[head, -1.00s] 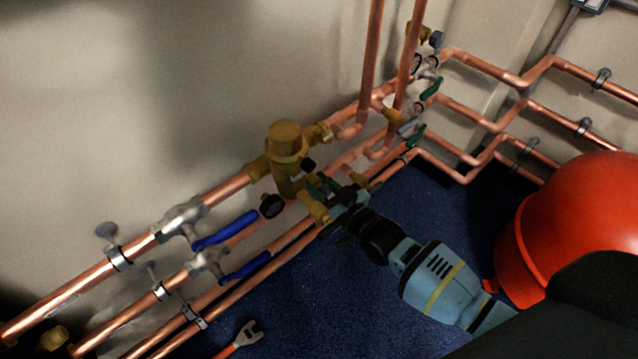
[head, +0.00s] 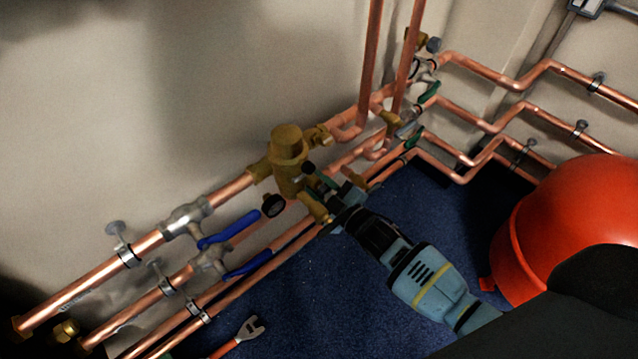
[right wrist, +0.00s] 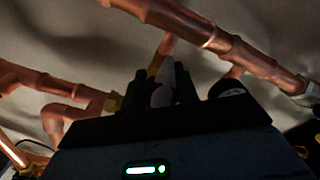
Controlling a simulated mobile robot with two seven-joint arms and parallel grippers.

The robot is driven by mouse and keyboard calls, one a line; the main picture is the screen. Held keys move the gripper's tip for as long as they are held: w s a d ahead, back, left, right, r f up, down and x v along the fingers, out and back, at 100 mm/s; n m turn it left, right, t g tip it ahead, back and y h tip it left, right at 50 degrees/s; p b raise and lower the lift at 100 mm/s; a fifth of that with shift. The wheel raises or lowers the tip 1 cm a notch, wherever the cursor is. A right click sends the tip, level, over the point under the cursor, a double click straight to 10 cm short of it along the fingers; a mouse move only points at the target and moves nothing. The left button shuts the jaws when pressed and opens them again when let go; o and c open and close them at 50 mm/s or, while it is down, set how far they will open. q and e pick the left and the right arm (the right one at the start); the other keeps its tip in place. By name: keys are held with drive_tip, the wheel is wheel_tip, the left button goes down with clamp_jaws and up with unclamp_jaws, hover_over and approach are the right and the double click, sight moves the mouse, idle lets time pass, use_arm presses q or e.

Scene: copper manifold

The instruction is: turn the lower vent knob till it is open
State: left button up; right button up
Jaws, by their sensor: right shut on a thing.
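The copper manifold runs along the wall with a brass valve body (head: 288,165) in its middle. My right gripper (head: 334,203) is at the lower pipes, just right of and below that body. In the right wrist view its dark fingers (right wrist: 163,92) are shut on a small pale grey piece (right wrist: 165,85), which I take to be the lower vent knob. The fingers hide most of it, and I cannot read its turn angle. In the head view the gripper covers the knob. My left gripper is not in view.
Green levers (head: 429,93) are at the upper right. A red vessel (head: 575,225) stands right of my arm. A wrench (head: 248,331) lies on the blue floor.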

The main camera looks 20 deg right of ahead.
drive_tip(key=n, duration=0.3)
drive_tip(key=shift+f+n, duration=0.1)
drive_tip(key=shift+n, duration=0.3)
drive_tip(key=n, duration=0.3)
drive_tip(key=shift+n, duration=0.3)
drive_tip(key=n+b, duration=0.1)
drive_tip(key=n, duration=0.3)
drive_tip(key=shift+f, duration=0.1)
drive_tip(key=shift+n+b, duration=0.5)
drive_tip(key=shift+n, duration=1.2)
drive_tip(key=o, duration=1)
drive_tip(key=shift+c, duration=0.2)
